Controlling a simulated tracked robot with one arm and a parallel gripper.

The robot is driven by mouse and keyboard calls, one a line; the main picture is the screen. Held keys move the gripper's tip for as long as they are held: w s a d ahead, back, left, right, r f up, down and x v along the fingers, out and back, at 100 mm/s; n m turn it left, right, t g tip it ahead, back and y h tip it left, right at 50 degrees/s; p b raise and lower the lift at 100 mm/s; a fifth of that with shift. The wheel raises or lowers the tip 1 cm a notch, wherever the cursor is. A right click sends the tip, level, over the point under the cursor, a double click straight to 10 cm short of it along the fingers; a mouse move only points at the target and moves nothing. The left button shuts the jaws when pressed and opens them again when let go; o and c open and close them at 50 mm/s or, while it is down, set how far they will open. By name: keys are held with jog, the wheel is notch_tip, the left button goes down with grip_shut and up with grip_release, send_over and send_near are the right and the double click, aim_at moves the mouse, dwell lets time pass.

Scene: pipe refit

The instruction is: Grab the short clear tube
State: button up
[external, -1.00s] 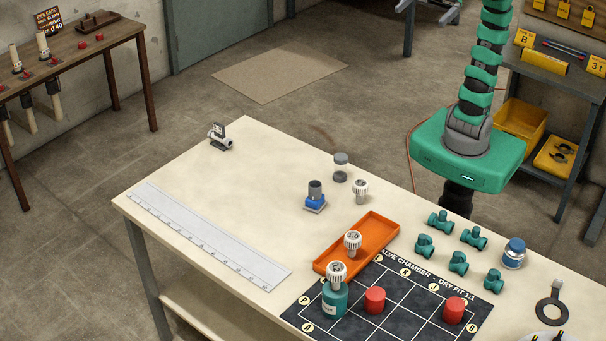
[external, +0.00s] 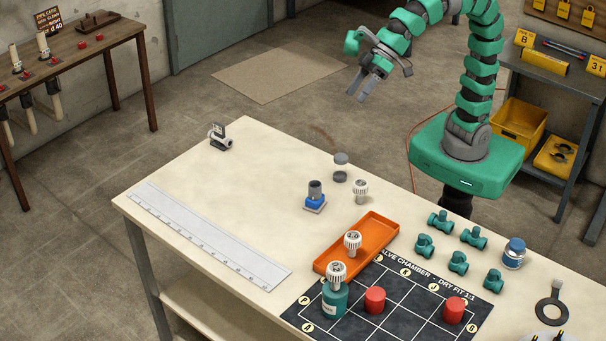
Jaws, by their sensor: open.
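The short clear tube (external: 340,168) stands upright on the cream workbench (external: 230,190) near its far edge. It has a grey top and a grey lower end, with a see-through middle. My gripper (external: 368,92) is in the upper middle of the external view, with its grey fingers apart and pointing down. It is open and empty. It appears well above the bench and clear of the tube, which shows below it and slightly to its left.
A white ribbed fitting (external: 361,190) stands close to the right of the tube. A grey cylinder on a blue base (external: 315,195) is to its front left. An orange tray (external: 368,240) and several green fittings (external: 424,246) lie farther right. The bench's left middle is clear.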

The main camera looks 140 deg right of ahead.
jog(key=s+d+f+m+g+b, duration=0.1)
jog(key=s+d+f+m+g, duration=0.1)
jog(key=d+f, duration=0.35)
jog(key=s+d+f+m+g, duration=0.2)
jog(key=f+m, duration=0.1)
jog(key=f, duration=0.5)
jog(key=m+g+y+b, duration=0.1)
jog(key=m+g+y, duration=0.1)
jog(key=m+g, duration=0.3)
send_over(343, 156)
jog(key=shift+m+t, duration=0.4)
notch_tip(343, 156, down, 14)
jog(key=shift+r, duration=0.2)
jog(key=shift+f, duration=0.25)
notch_tip(343, 156, down, 8)
jog(key=shift+f+b, duration=0.1)
jog(key=shift+b, duration=0.5)
jog(key=shift+w+d+f+b, duration=0.1)
jog(key=shift+w+f+b, duration=0.1)
jog(key=shift+f, duration=1.1)
jog(key=shift+w+f+b, duration=0.2)
jog(key=shift+f, duration=1.1)
jog(key=shift+c, duration=0.3)
jog(key=c, duration=1)
